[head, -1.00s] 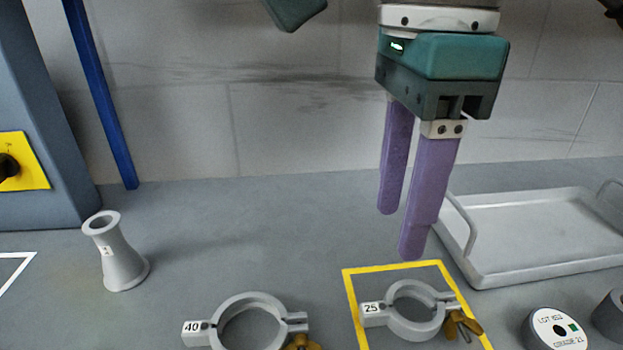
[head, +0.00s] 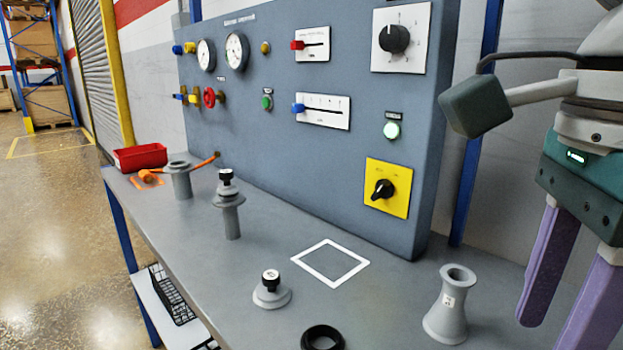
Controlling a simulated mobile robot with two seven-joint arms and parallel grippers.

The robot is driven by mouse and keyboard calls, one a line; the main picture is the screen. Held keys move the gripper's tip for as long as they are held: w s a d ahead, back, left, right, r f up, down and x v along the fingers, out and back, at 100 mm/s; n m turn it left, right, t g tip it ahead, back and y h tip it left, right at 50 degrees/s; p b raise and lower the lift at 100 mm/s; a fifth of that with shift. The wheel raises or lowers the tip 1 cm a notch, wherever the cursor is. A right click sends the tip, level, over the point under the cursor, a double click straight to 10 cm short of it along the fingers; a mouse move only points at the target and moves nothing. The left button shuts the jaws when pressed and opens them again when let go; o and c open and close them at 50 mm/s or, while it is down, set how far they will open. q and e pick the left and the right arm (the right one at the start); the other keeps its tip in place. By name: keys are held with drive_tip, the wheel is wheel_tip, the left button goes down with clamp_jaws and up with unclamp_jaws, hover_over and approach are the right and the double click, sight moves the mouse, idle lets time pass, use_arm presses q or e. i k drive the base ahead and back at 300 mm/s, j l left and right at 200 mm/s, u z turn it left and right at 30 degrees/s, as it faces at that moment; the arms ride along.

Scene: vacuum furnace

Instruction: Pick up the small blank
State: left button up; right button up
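A small grey disc with a black-topped knob, which looks like a small blank (head: 271,290), lies on the bench at the lower middle. A pale mark shows on its knob, too small to read. A similar black-knobbed disc (head: 228,190) sits on top of an upright grey pipe (head: 232,220) behind it to the left; I cannot tell which is called the small blank. My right gripper (head: 556,334) is at the right edge, with its two purple fingers apart and pointing down. Nothing shows between them, and one fingertip is cut off. My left gripper is not in view.
A grey flared tube (head: 447,308) stands between the disc and my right gripper. A black ring (head: 322,338) lies at the front edge of view. A white square outline (head: 330,262) is empty. The control panel (head: 300,120) rises behind; a red bin (head: 140,157) sits far left.

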sight(227, 188)
drive_tip(key=u, duration=0.45)
drive_tip(key=i+j+u, duration=0.15)
drive_tip(key=i+j, duration=0.25)
drive_tip(key=i+j+u, duration=0.15)
drive_tip(key=i+j, duration=0.2)
drive_tip(key=i, duration=0.2)
